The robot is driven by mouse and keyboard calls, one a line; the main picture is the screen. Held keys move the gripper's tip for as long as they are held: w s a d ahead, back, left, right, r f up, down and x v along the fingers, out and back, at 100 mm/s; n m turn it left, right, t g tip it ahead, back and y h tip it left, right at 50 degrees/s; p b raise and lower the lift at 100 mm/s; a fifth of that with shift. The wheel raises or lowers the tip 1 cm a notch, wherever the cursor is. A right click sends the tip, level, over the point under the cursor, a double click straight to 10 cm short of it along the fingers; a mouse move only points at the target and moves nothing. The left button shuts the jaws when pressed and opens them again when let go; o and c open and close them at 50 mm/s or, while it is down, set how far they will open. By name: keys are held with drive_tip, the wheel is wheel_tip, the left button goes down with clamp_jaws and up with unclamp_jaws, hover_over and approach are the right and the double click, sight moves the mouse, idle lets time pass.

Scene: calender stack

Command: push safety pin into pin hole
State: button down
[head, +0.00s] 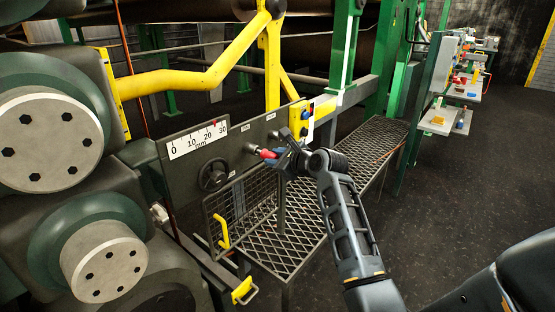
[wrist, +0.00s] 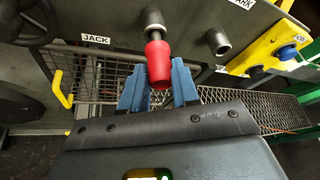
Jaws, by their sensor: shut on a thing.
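The safety pin has a red handle (head: 268,154) and a dark, bright-ended shaft. It also shows in the wrist view (wrist: 158,62), where it points up at the grey panel beside the JACK label (wrist: 96,39). My gripper (head: 281,160) is shut on the red handle, its blue fingers on either side (wrist: 159,76). The shaft's far end meets a metal collar at the panel; I cannot tell how deep it sits. A second open metal-sleeved hole (wrist: 218,42) is to its right, under a label ending in "ARK".
A black handwheel (head: 213,175) and a millimetre scale (head: 198,138) with a red pointer are left of the pin. A yellow button box (head: 300,118) is to the right. A mesh guard (head: 240,205) and grated walkway (head: 290,245) lie below. The dark floor at right is open.

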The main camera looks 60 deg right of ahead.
drive_tip(key=shift+w+d, duration=0.25)
drive_tip(key=shift+w, duration=0.9)
drive_tip(key=shift+c, duration=2.2)
unclamp_jaws()
drive_tip(key=shift+s, duration=0.1)
drive_tip(key=s+a, duration=0.1)
drive_tip(key=s, duration=0.5)
drive_tip(key=shift+s+a, duration=0.3)
drive_tip(key=shift+s, duration=0.05)
